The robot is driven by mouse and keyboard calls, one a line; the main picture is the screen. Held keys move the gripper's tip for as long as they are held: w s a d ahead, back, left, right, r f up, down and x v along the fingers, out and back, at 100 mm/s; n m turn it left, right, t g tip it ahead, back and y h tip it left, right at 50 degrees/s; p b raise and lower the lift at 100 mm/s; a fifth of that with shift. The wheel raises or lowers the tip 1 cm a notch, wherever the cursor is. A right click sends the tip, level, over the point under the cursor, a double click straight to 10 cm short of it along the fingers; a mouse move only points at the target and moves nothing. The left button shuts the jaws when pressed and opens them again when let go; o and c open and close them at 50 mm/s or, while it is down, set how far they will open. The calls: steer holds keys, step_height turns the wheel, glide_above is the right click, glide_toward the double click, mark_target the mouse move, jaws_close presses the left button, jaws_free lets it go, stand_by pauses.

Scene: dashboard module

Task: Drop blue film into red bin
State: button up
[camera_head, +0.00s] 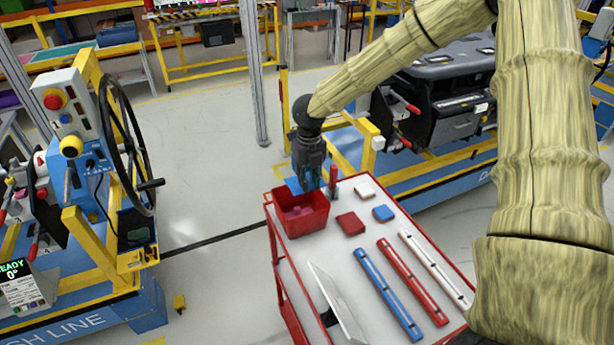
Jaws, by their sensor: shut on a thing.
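The red bin (302,218) stands at the far left end of the white cart top, open side up, with something pinkish inside it. My gripper (311,184) points down just above the bin's back right rim. It is shut on the blue film (296,186), a flat blue piece that shows to the left of the fingers over the back of the bin. The fingers hide part of the film. I cannot tell whether the film touches the rim.
On the cart (312,258) lie a red block (350,224), a blue block (383,213), a white block (364,192), blue, red and white bars (388,292), and a tilted grey panel (338,304). A red upright piece (333,180) stands beside the gripper. A steering-wheel station (125,150) is left.

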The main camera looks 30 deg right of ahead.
steer(key=shift+s+f+b, duration=0.15)
steer(key=shift+f+b, duration=0.15)
steer(key=shift+f, duration=0.15)
steer(key=f+b, duration=0.1)
steer(key=f, duration=0.1)
steer(key=w+f+b, duration=0.1)
steer(key=f+b, duration=0.1)
steer(key=shift+f, duration=0.3)
steer(key=o, duration=0.8)
steer(key=shift+s+r, duration=0.1)
steer(key=shift+s, duration=0.1)
steer(key=shift+c, duration=0.2)
steer(key=shift+w, duration=0.1)
step_height(320, 180, up, 12)
